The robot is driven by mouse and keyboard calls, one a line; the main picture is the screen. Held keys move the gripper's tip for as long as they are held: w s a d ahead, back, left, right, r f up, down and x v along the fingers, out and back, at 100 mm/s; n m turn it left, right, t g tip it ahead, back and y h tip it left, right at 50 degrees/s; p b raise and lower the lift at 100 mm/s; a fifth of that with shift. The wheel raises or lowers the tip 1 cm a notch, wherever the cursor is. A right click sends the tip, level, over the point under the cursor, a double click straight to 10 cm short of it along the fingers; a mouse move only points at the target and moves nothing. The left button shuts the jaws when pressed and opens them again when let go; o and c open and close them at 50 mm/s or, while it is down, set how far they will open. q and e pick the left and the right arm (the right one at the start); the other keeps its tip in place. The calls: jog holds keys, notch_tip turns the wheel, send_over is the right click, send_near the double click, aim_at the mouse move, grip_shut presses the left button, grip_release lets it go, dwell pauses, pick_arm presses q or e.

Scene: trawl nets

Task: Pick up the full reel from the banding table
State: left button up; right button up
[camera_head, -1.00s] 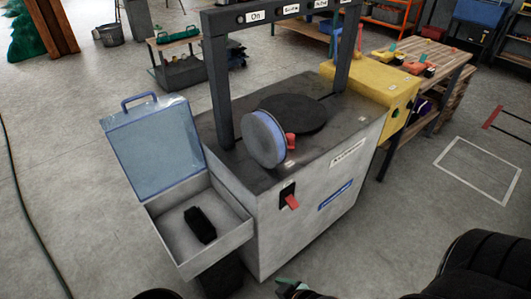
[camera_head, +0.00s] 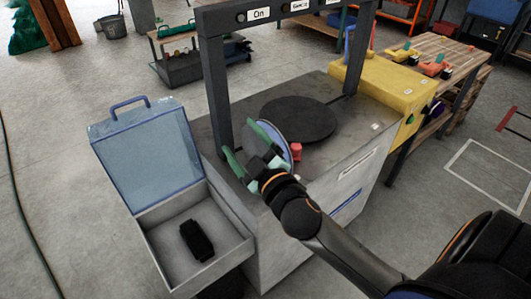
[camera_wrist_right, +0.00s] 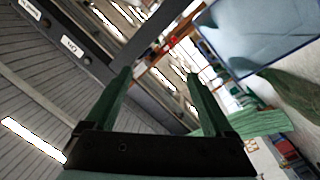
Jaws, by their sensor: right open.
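The reel (camera_head: 281,138), with a pale blue rim, stands on edge on top of the grey banding table (camera_head: 356,138), at its front left. My right gripper (camera_head: 250,160) is in front of the reel with its green fingers spread, and it hides part of the reel. I cannot tell whether the fingers touch it. In the right wrist view the open fingers (camera_wrist_right: 157,88) have no reel visible between them. My left gripper is not in view.
A dark frame post (camera_head: 217,95) rises just behind my right gripper. A black round plate (camera_head: 298,119) and a small red part (camera_head: 296,151) are close to the reel. A tray (camera_head: 157,256) with a raised blue lid (camera_head: 148,155) and a black block (camera_head: 196,240) adjoins the table's left side.

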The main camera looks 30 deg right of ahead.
jog(key=w+a+r+n+t+y, duration=0.25)
jog(key=a+r+n+y, duration=0.25)
jog(key=r+n+y, duration=0.3)
jog(key=s+a+r+n+g+y, duration=0.3)
jog(key=a+n+g+y, duration=0.6)
jog(key=n, duration=0.8)
jog(key=n+g+h, duration=0.5)
jog(key=g+h, duration=0.2)
jog(key=h, duration=0.8)
send_near(269, 131)
jog(key=shift+w+a+f, duration=0.3)
jog(key=shift+w+f, duration=0.1)
jog(key=shift+f, duration=0.15)
jog(key=shift+w+a+f, duration=0.25)
jog(key=shift+w+f, duration=0.15)
jog(key=shift+f, duration=0.2)
jog(key=shift+m+g+h, duration=0.25)
jog(key=shift+m+h, duration=0.05)
jog(key=x, duration=0.6)
jog(key=shift+d+f+p, duration=0.1)
jog(key=shift+d+p, duration=0.2)
jog(key=x, duration=0.6)
jog(key=shift+p, duration=0.45)
jog(key=shift+d, duration=0.15)
jog(key=shift+c, duration=0.3)
